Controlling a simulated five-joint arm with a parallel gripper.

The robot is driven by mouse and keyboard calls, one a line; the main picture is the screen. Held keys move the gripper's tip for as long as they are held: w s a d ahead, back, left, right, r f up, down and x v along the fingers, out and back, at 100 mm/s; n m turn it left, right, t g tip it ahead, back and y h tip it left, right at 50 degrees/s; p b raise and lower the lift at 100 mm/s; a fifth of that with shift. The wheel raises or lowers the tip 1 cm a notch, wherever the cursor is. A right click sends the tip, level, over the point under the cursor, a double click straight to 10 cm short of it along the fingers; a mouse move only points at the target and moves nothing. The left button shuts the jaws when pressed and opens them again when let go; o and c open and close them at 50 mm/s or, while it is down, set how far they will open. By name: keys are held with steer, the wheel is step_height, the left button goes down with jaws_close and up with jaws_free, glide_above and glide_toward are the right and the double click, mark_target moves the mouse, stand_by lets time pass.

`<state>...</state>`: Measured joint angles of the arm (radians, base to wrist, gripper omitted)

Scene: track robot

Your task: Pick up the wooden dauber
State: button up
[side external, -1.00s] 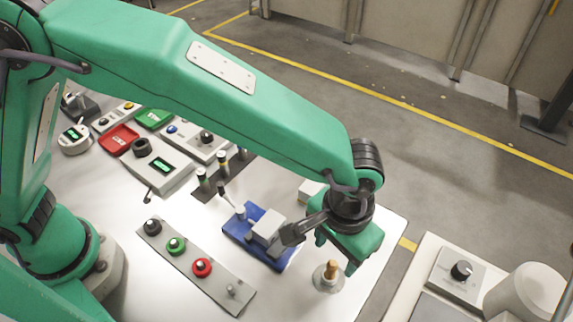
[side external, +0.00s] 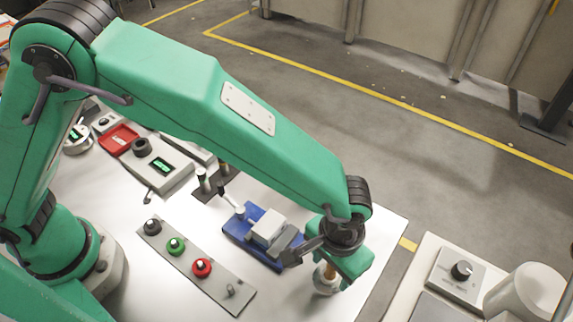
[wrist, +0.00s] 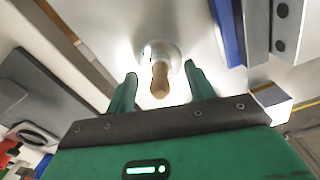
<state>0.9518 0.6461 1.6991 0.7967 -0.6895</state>
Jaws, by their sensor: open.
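The wooden dauber (side external: 328,271) stands upright on a round metal base near the table's front right corner. In the wrist view the dauber (wrist: 159,80) shows its brown wooden handle end-on between my fingers, with the pale metal base behind it. My gripper (side external: 328,268) is directly over the dauber, and its green fingers hide part of the handle in the side view. In the wrist view my gripper (wrist: 160,85) is open, with one finger on each side of the handle and visible gaps.
A blue fixture (side external: 238,226) with a grey block (side external: 268,227) stands just left of my gripper. A grey panel (side external: 190,255) with black, green and red knobs lies further left. The table's right edge is close by. A separate cabinet (side external: 420,275) stands beyond it.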

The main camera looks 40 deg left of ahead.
steer(key=shift+f, duration=0.75)
steer(key=c, duration=1.1)
steer(key=shift+o, duration=0.2)
steer(key=shift+r, duration=5.05)
